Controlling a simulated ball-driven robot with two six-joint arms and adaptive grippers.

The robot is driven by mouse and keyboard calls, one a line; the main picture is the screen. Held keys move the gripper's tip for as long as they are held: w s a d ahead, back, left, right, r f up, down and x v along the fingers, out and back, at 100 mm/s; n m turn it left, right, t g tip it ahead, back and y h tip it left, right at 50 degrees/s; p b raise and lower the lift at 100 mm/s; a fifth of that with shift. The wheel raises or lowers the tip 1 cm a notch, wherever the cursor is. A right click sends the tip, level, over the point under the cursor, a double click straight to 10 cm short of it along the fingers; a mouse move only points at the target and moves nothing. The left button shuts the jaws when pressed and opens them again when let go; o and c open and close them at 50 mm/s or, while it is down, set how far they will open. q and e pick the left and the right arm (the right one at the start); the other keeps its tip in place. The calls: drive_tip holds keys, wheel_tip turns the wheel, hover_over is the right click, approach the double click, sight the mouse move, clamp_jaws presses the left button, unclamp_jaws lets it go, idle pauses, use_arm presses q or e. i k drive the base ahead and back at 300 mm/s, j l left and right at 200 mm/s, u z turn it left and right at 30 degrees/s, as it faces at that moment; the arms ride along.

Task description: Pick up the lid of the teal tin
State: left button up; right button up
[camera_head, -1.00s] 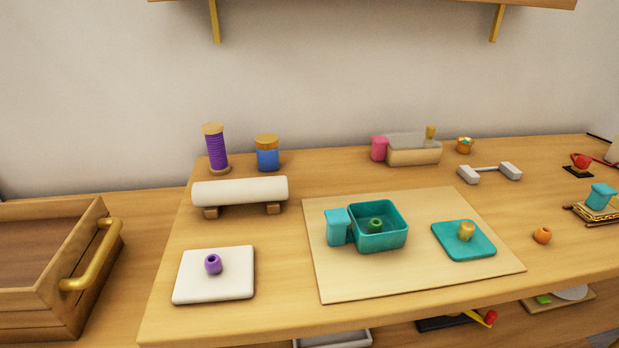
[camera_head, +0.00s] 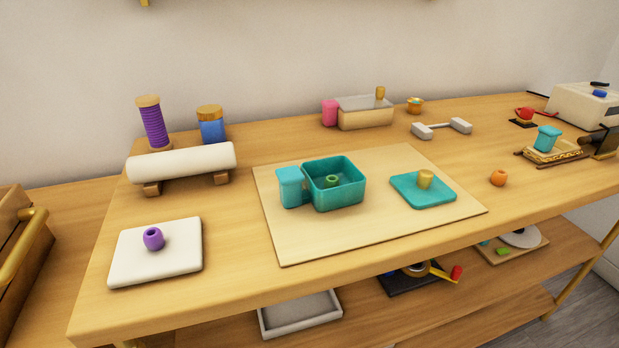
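The teal lid (camera_head: 408,193) lies flat on the right part of a light wooden board (camera_head: 290,242). It is a square teal plate with a gold knob (camera_head: 425,179) standing on it. The open teal tin (camera_head: 347,196) sits to the left of the lid on the same board, apart from it. A green bead (camera_head: 331,181) is inside the tin. A teal block-like piece (camera_head: 290,187) is against or close beside the tin's left side. Neither of my grippers is in view.
A white pad (camera_head: 130,268) with a purple bead (camera_head: 153,239) is at the front left. A white roll (camera_head: 182,161) on wooden feet stands behind it. An orange bead (camera_head: 498,178) sits right of the board. The board's front strip is clear.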

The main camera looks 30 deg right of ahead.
sight(422, 188)
drive_tip(key=k+l+z, duration=0.1)
drive_tip(key=z, duration=1.35)
